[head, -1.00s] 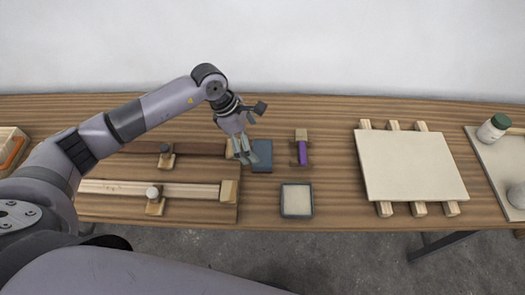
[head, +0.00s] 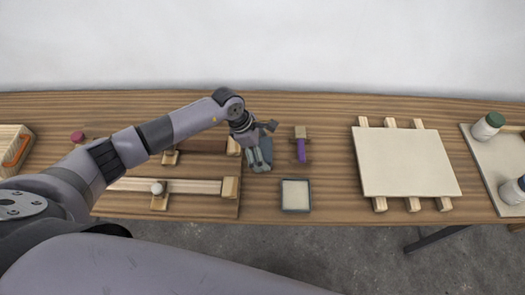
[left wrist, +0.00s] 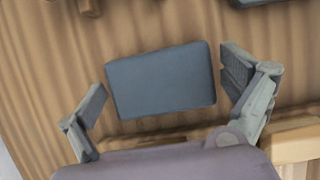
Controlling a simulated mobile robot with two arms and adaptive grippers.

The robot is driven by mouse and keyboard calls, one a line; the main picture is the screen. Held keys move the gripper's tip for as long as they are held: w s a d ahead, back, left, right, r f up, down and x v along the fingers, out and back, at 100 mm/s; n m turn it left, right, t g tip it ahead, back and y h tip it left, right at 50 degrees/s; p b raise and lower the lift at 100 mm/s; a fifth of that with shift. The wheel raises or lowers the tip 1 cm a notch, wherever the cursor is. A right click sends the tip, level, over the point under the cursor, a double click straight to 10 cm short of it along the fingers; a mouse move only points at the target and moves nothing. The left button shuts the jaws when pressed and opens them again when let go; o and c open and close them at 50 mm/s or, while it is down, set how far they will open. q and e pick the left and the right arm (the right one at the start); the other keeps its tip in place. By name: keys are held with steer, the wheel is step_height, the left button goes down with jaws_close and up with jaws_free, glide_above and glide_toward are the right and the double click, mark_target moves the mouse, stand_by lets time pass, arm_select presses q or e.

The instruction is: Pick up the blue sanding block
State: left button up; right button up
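The blue sanding block (left wrist: 162,80) lies flat on the wooden table in the left wrist view. In the head view the block (head: 266,145) is mostly hidden behind my left gripper (head: 259,166). In the left wrist view my left gripper (left wrist: 165,100) is open, with one finger on each side of the block and a visible gap to each. The block is not gripped. My right gripper is not in view.
Wooden clamps (head: 190,186) lie left of the gripper. A purple-handled brush (head: 302,150) and a square tray (head: 295,195) are to the right. A pale board (head: 405,162) rests on wooden strips farther right. A jar (head: 488,126) stands at the far right.

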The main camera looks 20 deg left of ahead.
mark_target(263, 149)
arm_select(q)
steer(key=c, duration=0.9)
steer(key=shift+c, duration=0.8)
step_height(263, 149, up, 20)
steer(key=b, duration=0.5)
steer(key=o, duration=0.7)
steer(key=c, duration=0.5)
steer(key=shift+o, duration=0.2)
